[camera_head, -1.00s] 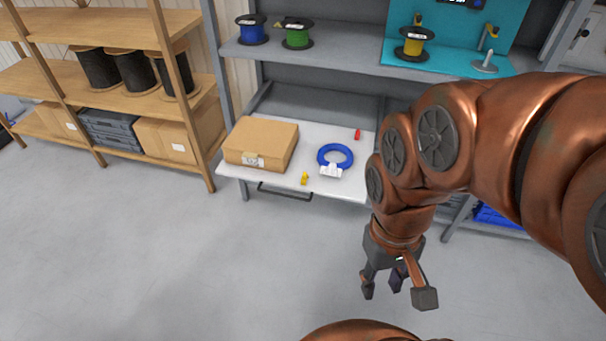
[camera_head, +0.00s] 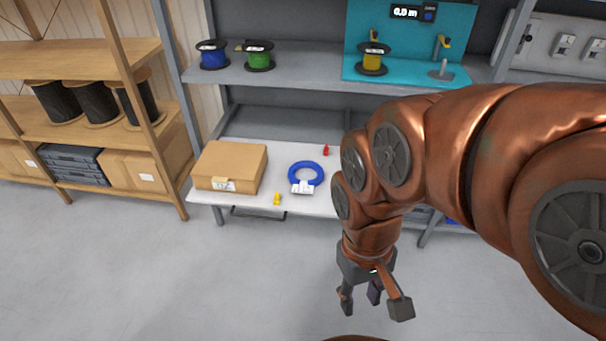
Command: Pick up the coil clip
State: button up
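Two small pieces lie on the white pull-out shelf (camera_head: 320,204): a yellow one (camera_head: 277,199) near the front edge and a red one (camera_head: 326,150) towards the back. Either could be the coil clip; they are too small to tell. A blue cable coil (camera_head: 306,172) with a white label lies between them. My gripper (camera_head: 373,305) hangs in front of the shelf, to the right of and apart from all of these. Its fingers are spread and empty. My arm hides the right end of the shelf.
A cardboard box (camera_head: 230,166) sits on the left of the shelf. Above, a grey shelf holds blue (camera_head: 212,54), green (camera_head: 259,55) and yellow (camera_head: 372,58) reels. A wooden rack (camera_head: 100,128) with black reels stands at left. The grey floor (camera_head: 130,270) in front is clear.

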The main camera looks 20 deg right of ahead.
aim_at(278, 196)
jog(key=u, duration=1.5)
jog(key=i, duration=1.8)
jog(key=z, duration=1.75)
